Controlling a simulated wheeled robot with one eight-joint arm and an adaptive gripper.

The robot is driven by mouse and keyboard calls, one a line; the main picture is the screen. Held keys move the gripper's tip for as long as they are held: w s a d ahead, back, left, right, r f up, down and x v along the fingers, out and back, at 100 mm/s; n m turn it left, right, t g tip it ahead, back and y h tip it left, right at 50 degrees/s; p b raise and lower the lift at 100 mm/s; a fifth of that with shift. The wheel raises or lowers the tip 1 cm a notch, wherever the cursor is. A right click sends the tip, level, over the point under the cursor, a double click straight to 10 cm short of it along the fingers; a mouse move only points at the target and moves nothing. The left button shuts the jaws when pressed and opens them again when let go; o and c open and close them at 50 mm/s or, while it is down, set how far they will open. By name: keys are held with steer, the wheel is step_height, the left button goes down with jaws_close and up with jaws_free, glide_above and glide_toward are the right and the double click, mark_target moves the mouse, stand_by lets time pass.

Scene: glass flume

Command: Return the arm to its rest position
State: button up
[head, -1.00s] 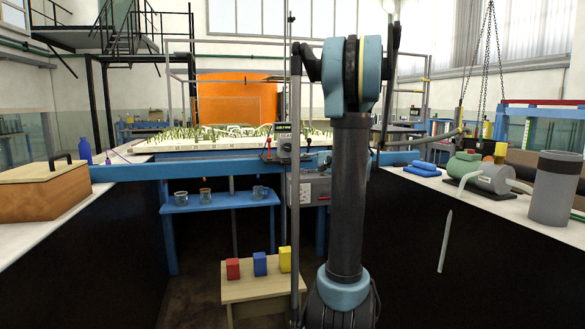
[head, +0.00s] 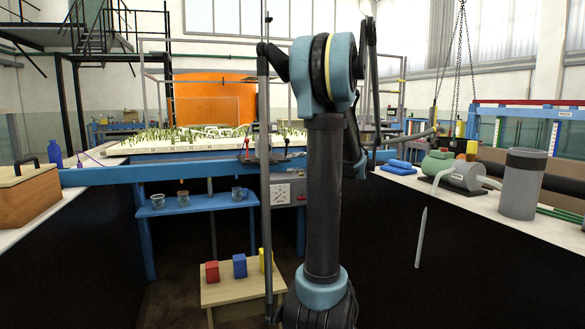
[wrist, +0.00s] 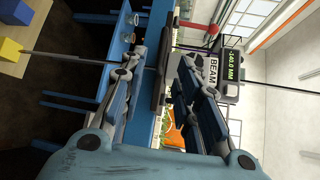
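My arm (head: 322,190) stands upright in the middle of the head view, with its blue-and-black elbow (head: 325,72) at the top. A lower dark link shows behind it on the right. My gripper is hidden in the head view. In the wrist view my gripper (wrist: 166,62) has its two fingers apart, and I see nothing clearly held between them. A dark bar shows in the gap, seemingly behind the fingers.
A display box marked BEAM (wrist: 232,65) is beyond the fingers. A low wooden stand (head: 232,291) holds red, blue and yellow blocks. A blue shelf (head: 200,204) holds beakers. A grey cylinder (head: 522,185) stands on the right counter, a brown box (head: 25,200) on the left.

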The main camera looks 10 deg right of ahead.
steer(key=s+a+f+n+g+h, duration=0.2)
steer(key=s+a+f+g+h, duration=0.1)
steer(key=s+a+f, duration=0.5)
steer(key=s+a+f+n+g+h, duration=0.25)
steer(key=s+a+f, duration=0.25)
steer(key=s, duration=0.5)
steer(key=s+d+f+n+g+h, duration=0.1)
steer(key=s+d+f+n+h, duration=0.1)
steer(key=s+f, duration=0.5)
steer(key=s+d+f+n+g+h, duration=0.1)
steer(key=s+d+f+n+h, duration=0.2)
steer(key=s, duration=0.8)
step_height(320, 180, down, 4)
steer(key=shift+d+f+h, duration=0.1)
steer(key=shift+d+h, duration=0.25)
steer(key=shift+h, duration=0.8)
steer(key=shift+w+f, duration=0.15)
steer(key=shift+w, duration=0.3)
